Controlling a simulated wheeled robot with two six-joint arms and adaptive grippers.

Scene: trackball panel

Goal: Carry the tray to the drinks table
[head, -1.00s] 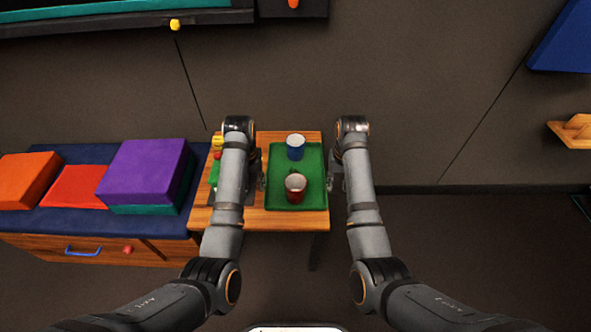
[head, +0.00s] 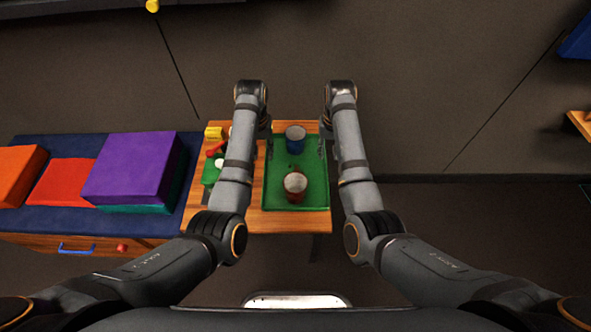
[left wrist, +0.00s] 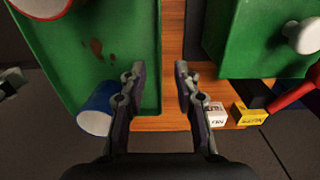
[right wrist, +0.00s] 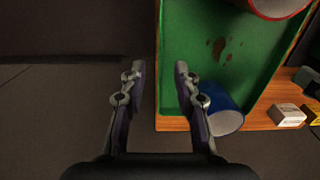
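The green tray (head: 297,202) lies flat on a small wooden table (head: 250,222). A blue cup (head: 295,138) stands near its far end and a red cup (head: 296,187) nearer to me; brown stains mark its floor. My left gripper (left wrist: 160,70) is open at the tray's left rim, which runs between its fingers in the left wrist view. My right gripper (right wrist: 160,70) is open at the opposite rim, which runs between its fingers in the right wrist view. Both sets of fingers are apart, with no grip visible. I cannot tell which table is the drinks table.
Left of the tray are a green box with a white knob (left wrist: 305,36), a red item (left wrist: 295,90), a yellow box (left wrist: 250,114) and a white box (left wrist: 216,115). A bench with a purple block (head: 132,168) stands left. Floor is open right of the table.

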